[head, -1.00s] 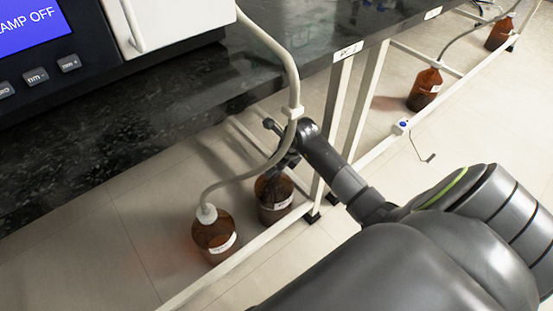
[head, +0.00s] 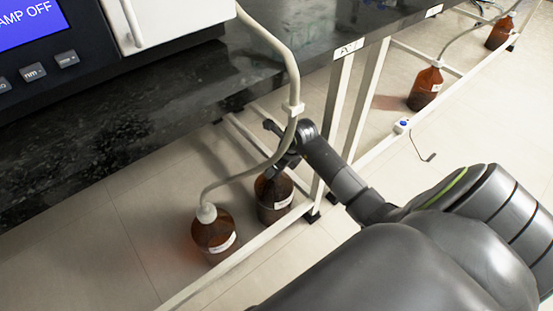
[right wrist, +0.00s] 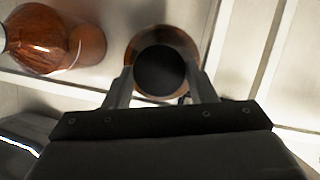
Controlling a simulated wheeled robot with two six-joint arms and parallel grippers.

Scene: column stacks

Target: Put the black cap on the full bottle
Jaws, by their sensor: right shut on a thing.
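The black cap (right wrist: 159,70) is between the fingers of my right gripper in the right wrist view. The gripper (right wrist: 160,85) is shut on it. The cap lies over the mouth of a brown bottle (right wrist: 166,34), whose shoulder shows around it. I cannot tell whether cap and neck touch. In the head view this labelled bottle (head: 274,198) stands upright on the floor beneath my right gripper (head: 279,146), its top hidden by the gripper. Its fill level is not clear. My left gripper is not in view.
A second brown bottle (head: 212,236) with a white cap and grey tube (head: 242,176) stands close at the left. The tube passes near my gripper. Rack rails (head: 240,252) and the dark bench (head: 130,130) border the space. More brown bottles (head: 425,90) stand far right.

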